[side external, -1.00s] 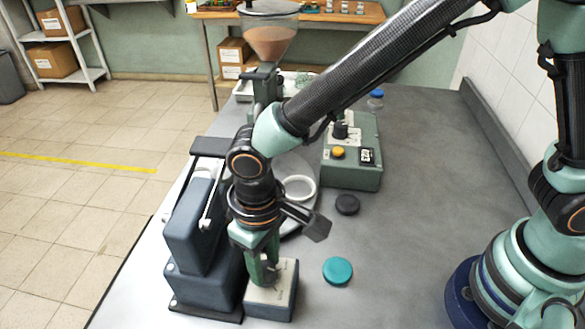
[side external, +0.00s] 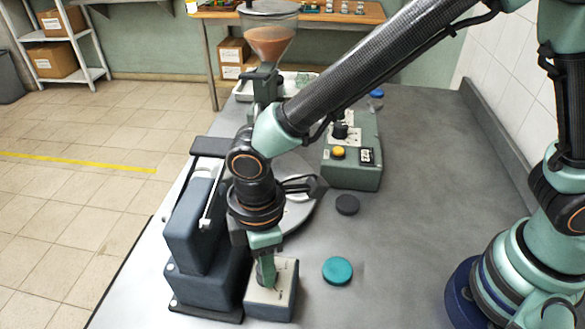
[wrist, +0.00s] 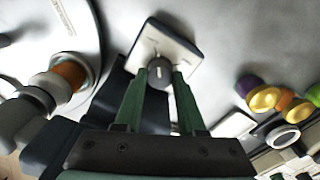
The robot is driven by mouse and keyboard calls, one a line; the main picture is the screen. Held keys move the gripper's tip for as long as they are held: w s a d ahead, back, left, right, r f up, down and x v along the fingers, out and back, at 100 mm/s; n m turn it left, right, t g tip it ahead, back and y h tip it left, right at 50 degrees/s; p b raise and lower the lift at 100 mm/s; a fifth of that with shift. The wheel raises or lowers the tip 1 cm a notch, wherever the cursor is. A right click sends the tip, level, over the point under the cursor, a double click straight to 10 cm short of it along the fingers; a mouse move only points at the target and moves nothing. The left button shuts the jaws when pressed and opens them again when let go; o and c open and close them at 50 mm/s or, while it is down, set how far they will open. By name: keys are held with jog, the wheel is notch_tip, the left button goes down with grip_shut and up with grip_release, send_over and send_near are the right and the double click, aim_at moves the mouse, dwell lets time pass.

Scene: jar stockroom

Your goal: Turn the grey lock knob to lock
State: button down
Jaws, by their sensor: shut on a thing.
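The grey lock knob (wrist: 159,74) sits on the cream top plate (wrist: 178,48) of a small dark blue-grey box. A pale pointer line shows on the knob. In the side external view the box (side external: 283,300) stands at the near edge of the bench, and the knob is mostly hidden by my fingers. My gripper (side external: 266,284) points down onto the plate. In the wrist view my gripper (wrist: 160,77) has its two green fingers on either side of the knob, shut on it. The small plate markings are too blurred to read.
A dark blue press-like machine (side external: 192,225) stands close left of the box. A teal lid (side external: 338,270) and a black lid (side external: 347,204) lie to the right. A green control box (side external: 352,170) and a round turntable (side external: 300,215) are behind. The bench's right side is fairly clear.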

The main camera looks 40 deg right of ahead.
jog(key=shift+r+n, duration=0.1)
jog(key=shift+n, duration=0.5)
jog(key=c, duration=0.5)
grip_release()
notch_tip(320, 180, up, 12)
dwell(0.4)
